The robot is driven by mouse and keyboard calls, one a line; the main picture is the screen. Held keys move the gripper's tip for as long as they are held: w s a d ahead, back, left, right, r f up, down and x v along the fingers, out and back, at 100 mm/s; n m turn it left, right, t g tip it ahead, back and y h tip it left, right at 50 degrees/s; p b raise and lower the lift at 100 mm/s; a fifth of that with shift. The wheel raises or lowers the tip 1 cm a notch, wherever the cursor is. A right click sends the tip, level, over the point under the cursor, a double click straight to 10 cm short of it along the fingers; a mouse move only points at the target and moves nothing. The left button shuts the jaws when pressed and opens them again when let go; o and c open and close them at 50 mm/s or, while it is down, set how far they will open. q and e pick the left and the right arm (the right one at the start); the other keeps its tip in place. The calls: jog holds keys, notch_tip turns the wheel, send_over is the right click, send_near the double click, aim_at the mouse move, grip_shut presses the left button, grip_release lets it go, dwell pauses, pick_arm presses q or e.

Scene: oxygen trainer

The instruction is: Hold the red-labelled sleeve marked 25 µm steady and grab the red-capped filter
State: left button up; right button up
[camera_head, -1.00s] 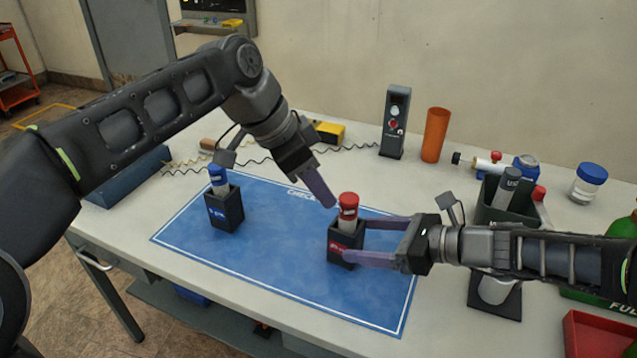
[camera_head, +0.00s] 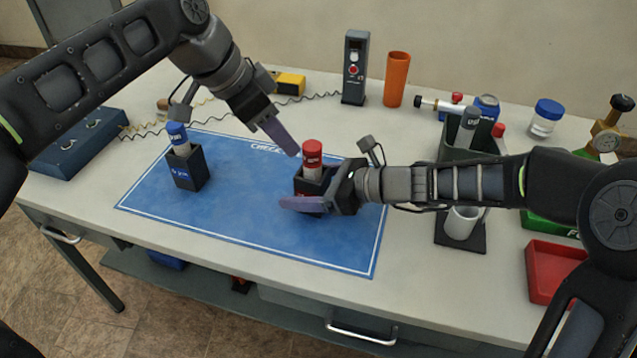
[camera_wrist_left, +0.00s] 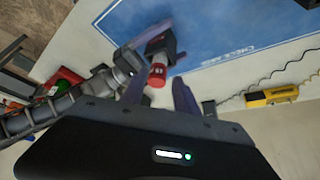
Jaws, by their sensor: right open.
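The red-capped filter (camera_head: 312,158) stands upright in the dark red-labelled sleeve (camera_head: 306,187) on the blue mat; the 25 µm marking is too small to read. My right gripper (camera_head: 300,200) is open with its fingers around the sleeve from the right; the near finger hides its lower part. My left gripper (camera_head: 291,150) is just left of the red cap in the head view. In the left wrist view its two fingers (camera_wrist_left: 158,92) are apart, with the red cap (camera_wrist_left: 157,75) beyond and between them, not gripped.
A blue-capped filter (camera_head: 178,138) stands in a blue-labelled sleeve (camera_head: 188,170) at the mat's left. Behind are a dark meter (camera_head: 355,68) and an orange cup (camera_head: 397,80). A dark holder (camera_head: 455,145) and red tray (camera_head: 552,272) are on the right. The mat's front (camera_head: 250,235) is clear.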

jog(key=shift+w+a+f, duration=0.2)
jog(key=shift+a, duration=0.15)
jog(key=shift+c, duration=0.3)
